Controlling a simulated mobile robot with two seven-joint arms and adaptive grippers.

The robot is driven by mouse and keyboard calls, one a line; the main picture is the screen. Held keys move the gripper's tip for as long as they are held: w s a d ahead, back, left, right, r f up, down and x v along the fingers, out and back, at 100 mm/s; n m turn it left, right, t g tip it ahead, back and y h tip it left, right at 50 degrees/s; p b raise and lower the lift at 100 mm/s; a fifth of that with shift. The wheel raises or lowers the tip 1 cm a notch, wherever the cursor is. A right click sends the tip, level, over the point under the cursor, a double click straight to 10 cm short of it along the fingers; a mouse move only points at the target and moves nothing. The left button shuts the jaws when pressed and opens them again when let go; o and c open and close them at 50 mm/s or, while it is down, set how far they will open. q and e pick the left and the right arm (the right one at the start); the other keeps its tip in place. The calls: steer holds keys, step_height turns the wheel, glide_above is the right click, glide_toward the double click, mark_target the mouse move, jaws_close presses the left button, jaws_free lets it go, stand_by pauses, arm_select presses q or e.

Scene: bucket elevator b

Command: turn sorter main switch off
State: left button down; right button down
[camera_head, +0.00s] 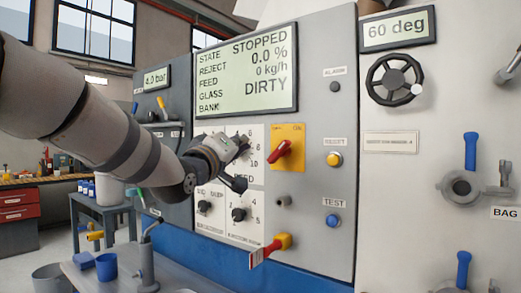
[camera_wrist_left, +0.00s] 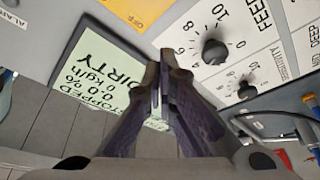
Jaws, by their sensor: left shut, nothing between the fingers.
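The main switch is a red rotary handle (camera_head: 281,153) on a yellow plate (camera_head: 296,137) marked ON, right of the feed dial in the head view. The handle slants from upper right to lower left. In the left wrist view only a corner of the yellow plate (camera_wrist_left: 138,10) shows at the top. My left gripper (camera_head: 244,143) is in front of the feed dial panel, left of the yellow plate and apart from the red handle. It is shut and empty; its fingertips (camera_wrist_left: 161,72) also show in the left wrist view. My right gripper is not in view.
The display (camera_head: 247,72) above reads STOPPED and DIRTY. Below the switch are a small grey knob (camera_head: 284,201) and a red-and-yellow lever (camera_head: 270,249). A yellow button (camera_head: 334,159) and a blue button (camera_head: 333,221) are to the right. The feed knob (camera_wrist_left: 214,52) is close to my left gripper.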

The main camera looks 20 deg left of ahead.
mark_target(283, 152)
arm_select(q)
steer(key=w+d+f, duration=0.1)
steer(key=w+d, duration=0.2)
steer(key=w, duration=0.2)
steer(key=shift+d+f, duration=0.15)
steer(key=shift+f, duration=0.15)
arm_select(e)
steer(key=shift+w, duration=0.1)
arm_select(q)
steer(key=shift+w, duration=0.15)
